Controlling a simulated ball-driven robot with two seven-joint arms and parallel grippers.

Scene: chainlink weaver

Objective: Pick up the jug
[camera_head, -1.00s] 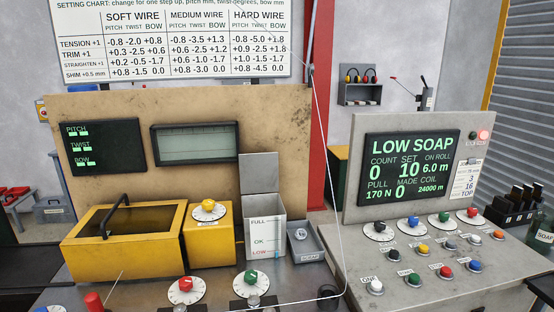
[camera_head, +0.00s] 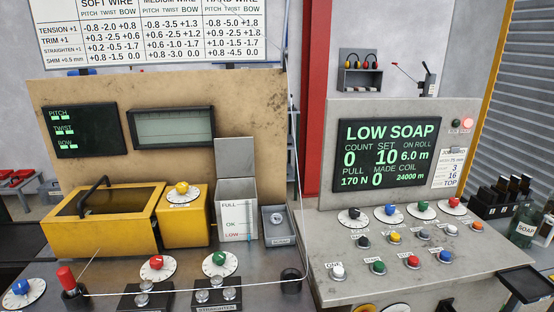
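The jug (camera_head: 524,228) stands at the far right, beside the grey control console. It is greenish, with a label reading SOAP, and looks upright. Part of its outline is hard to make out near the picture's edge. Neither of my grippers shows in the head view, so nothing is seen touching the jug.
The grey console (camera_head: 335,272) with knobs and buttons lies left of the jug; its screen (camera_head: 388,153) reads LOW SOAP. A dark, flat-topped object (camera_head: 527,284) is in front. A pale container (camera_head: 237,205) is marked FULL, OK, LOW.

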